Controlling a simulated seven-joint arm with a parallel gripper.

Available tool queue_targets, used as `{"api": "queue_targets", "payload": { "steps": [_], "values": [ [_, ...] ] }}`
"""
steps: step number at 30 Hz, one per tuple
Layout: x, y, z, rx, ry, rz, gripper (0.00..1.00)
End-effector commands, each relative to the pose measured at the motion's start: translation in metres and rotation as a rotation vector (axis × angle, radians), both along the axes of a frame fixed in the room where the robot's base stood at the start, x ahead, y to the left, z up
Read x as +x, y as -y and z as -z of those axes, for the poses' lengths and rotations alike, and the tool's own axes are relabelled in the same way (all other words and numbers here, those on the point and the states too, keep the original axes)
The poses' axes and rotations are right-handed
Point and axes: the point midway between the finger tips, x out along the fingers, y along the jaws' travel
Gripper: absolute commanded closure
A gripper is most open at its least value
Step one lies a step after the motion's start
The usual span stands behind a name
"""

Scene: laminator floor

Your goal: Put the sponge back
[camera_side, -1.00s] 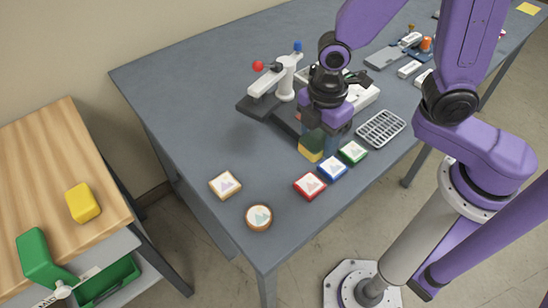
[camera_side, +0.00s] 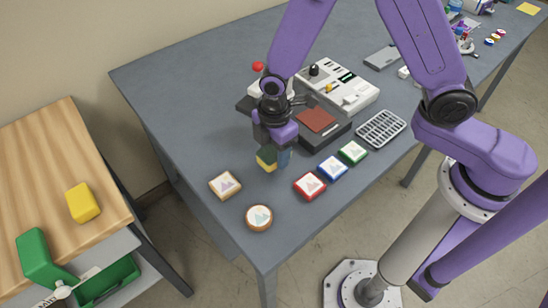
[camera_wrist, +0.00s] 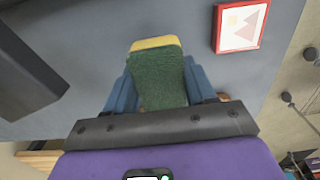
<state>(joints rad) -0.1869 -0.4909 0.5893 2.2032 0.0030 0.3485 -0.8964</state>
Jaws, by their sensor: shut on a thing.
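My gripper (camera_side: 273,157) is shut on the sponge (camera_side: 266,161), a small block with a dark green side and a yellow side. It holds the sponge over the blue-grey table, left of the red-rimmed tile. In the wrist view the sponge (camera_wrist: 158,78) sits between the blue fingers of my gripper (camera_wrist: 160,85), its green face toward the camera and its yellow edge at the far end. The height above the table is hard to judge. A pale wire rack (camera_side: 380,129) lies empty on the table to the right.
A dark box with a reddish-brown top (camera_side: 318,122) stands right of my gripper. Red (camera_side: 310,186), blue (camera_side: 335,169) and green (camera_side: 352,152) tiles line the front, with two wood-rimmed pieces (camera_side: 225,186) further left. A yellow block (camera_side: 83,203) lies on the separate wooden table.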

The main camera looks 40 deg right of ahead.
Motion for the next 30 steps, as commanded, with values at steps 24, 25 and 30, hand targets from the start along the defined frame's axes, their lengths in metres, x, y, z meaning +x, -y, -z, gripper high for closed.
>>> {"api": "queue_targets", "payload": {
  "steps": [24, 25, 30],
  "values": [
    [0.001, -0.001, 0.035, 0.000, 0.000, 0.000, 0.22],
    [0.001, -0.001, 0.035, 0.000, 0.000, 0.000, 0.19],
    [0.001, -0.001, 0.035, 0.000, 0.000, 0.000, 0.19]
  ]
}}
